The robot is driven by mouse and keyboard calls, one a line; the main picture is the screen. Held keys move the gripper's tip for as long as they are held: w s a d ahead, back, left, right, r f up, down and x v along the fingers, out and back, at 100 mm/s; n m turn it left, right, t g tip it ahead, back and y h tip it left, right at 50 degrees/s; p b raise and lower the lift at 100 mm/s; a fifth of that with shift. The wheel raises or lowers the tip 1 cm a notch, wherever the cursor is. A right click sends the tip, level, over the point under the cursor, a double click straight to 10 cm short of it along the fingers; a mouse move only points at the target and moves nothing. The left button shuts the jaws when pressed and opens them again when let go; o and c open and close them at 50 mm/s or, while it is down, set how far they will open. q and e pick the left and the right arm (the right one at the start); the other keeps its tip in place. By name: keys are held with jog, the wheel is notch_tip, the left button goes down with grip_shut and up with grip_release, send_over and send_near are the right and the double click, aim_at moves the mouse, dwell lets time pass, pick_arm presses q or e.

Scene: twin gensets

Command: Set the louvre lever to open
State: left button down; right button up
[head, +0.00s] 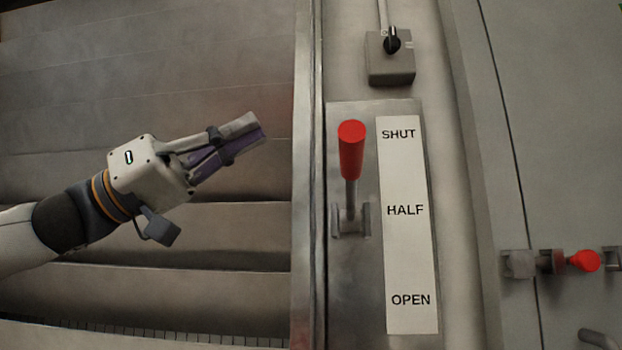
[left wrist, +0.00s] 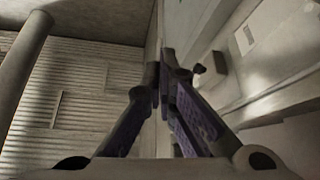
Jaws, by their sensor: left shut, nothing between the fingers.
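The louvre lever (head: 351,152) has a red grip on a grey stem and pivots on a bracket (head: 350,220) on a metal plate. The grip points up, level with the word SHUT on the white label strip (head: 409,250), which reads SHUT, HALF, OPEN from top to bottom. My left gripper (head: 255,133) is to the left of the lever, in front of the louvre slats, with a gap between its fingertips and the red grip. Its fingers are closed together and empty; they also show in the left wrist view (left wrist: 163,75). I cannot make out the lever in the left wrist view.
A grey box with a black rotary knob (head: 392,40) is above the lever plate. A latch with a red end (head: 584,261) is on the grey panel at right. A vertical metal edge (head: 306,180) stands between the slats (head: 150,235) and the lever plate.

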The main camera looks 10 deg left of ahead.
pick_arm(q)
jog(key=s+p+x, duration=0.1)
jog(key=p+x, duration=0.2)
jog(key=x, duration=0.8)
notch_tip(320, 180, down, 5)
jog(key=shift+d+r+b, duration=0.1)
jog(key=shift+r+b, duration=0.15)
jog(key=shift+b, duration=0.1)
pick_arm(e)
jog(key=w+r+t, duration=0.1)
jog(key=w+r, duration=0.1)
jog(key=shift+w+r, duration=0.3)
jog(key=shift+r, duration=0.1)
